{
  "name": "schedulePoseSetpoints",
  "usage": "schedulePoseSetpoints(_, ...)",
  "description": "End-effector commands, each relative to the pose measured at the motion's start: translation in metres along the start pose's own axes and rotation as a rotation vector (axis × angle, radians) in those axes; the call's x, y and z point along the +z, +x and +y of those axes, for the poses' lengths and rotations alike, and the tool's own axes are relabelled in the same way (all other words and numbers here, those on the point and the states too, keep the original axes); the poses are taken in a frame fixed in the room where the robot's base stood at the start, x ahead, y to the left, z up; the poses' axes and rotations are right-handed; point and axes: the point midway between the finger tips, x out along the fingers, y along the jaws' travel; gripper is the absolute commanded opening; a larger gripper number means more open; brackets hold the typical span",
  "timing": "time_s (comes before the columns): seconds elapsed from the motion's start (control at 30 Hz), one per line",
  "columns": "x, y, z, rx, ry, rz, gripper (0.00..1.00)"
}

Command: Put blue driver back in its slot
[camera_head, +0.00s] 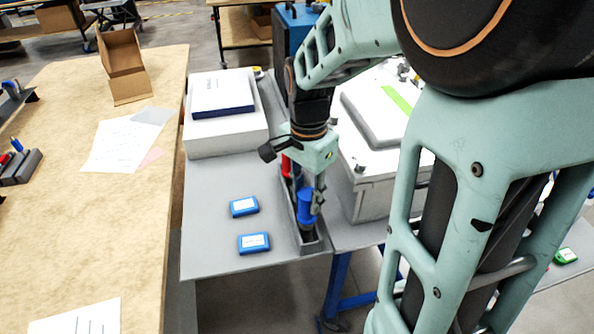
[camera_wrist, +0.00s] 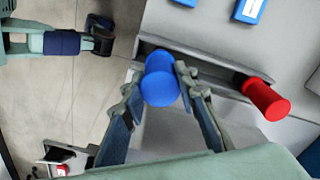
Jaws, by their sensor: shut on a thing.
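The blue driver (camera_head: 305,205) is held upright between the fingers of my gripper (camera_head: 314,190), over the near end of a narrow grey rack (camera_head: 313,246). In the wrist view the blue handle (camera_wrist: 160,85) sits between my two fingertips (camera_wrist: 157,84), seen from above, with the rack (camera_wrist: 205,63) just behind it. A red driver (camera_wrist: 266,99) stands in the same rack further along; in the head view the red handle (camera_head: 286,167) shows partly behind my gripper. The blue driver's lower end is hidden, so I cannot tell how deep it sits in its slot.
Two blue boxes (camera_head: 244,206) (camera_head: 254,243) lie on the grey table (camera_head: 210,250), left of the rack. A white case (camera_head: 222,130) stands behind them. A large white analyser housing (camera_head: 375,195) stands close to the rack's right.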

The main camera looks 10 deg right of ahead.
Motion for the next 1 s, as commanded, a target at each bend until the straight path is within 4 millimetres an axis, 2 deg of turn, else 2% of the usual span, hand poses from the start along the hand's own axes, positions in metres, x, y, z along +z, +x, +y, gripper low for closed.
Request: schedulePoseSetpoints(1.0,0.0,0.032,0.0,0.0,0.0,0.0,0.0)
